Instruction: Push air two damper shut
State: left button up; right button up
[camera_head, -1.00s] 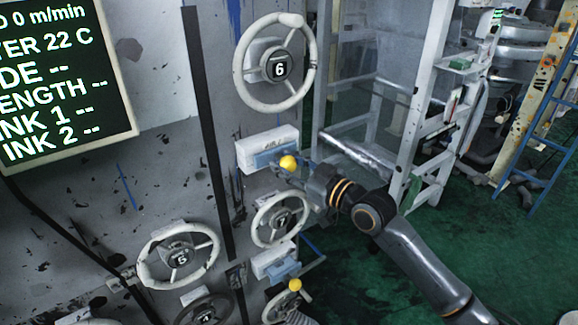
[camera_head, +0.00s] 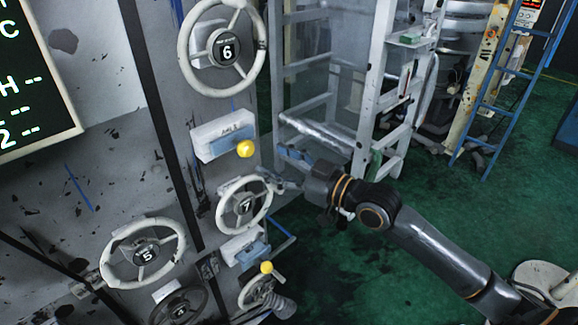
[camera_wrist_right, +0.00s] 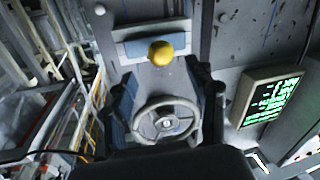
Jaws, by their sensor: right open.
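Two damper boxes stand on the grey panel in the head view, each with a yellow ball knob. The upper white-and-blue box (camera_head: 222,137) has an "AIR" label whose number is too small to read surely; its knob (camera_head: 245,149) is at its right end. The lower box (camera_head: 242,246) has its knob (camera_head: 266,267) below it. My right gripper (camera_head: 279,167) is open and empty, just right of and below the upper knob, apart from it. In the right wrist view a yellow knob (camera_wrist_right: 160,53) shows ahead of the open fingers (camera_wrist_right: 164,95). The left gripper is out of view.
Handwheel 7 (camera_head: 244,204) is close to my right fingertips, between the boxes. Handwheel 6 (camera_head: 222,48) is above and handwheel 5 (camera_head: 143,252) lower left. A grey ladder frame (camera_head: 373,95) stands behind the gripper.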

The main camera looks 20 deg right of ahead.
jog(key=shift+v, duration=1.55)
jog(key=w+d+f+m+h+b, duration=0.1)
jog(key=d+f+m+h, duration=0.15)
jog(key=f, duration=0.55)
jog(key=w+d+f+m+g+h, duration=0.1)
jog(key=d+f+h, duration=0.1)
jog(key=d+f, duration=0.35)
jog(key=w+d+f+m+h+b, duration=0.1)
jog(key=w+d+f+h, duration=0.1)
jog(key=f, duration=0.7)
jog(key=s+d+f+m+g+h, duration=0.1)
jog(key=s+f, duration=0.2)
jog(key=f, duration=0.5)
jog(key=s+d+f+g+b, duration=0.1)
jog(key=s+f+g, duration=0.15)
jog(key=f, duration=0.55)
jog(key=s+d+f+m+g+h, duration=0.1)
jog(key=s+f, duration=0.2)
jog(key=f, duration=0.5)
jog(key=s+a+f+g+h+b, duration=0.1)
jog(key=s+a+f+g+b, duration=0.2)
jog(key=s+f, duration=1.5)
jog(key=s+a+f+g, duration=0.3)
jog(key=s+a+f, duration=0.1)
jog(key=s, duration=0.7)
jog(key=s+a+f+g, duration=0.3)
jog(key=s+f, duration=0.4)
jog(key=s, duration=0.4)
jog(key=shift+a, duration=0.75)
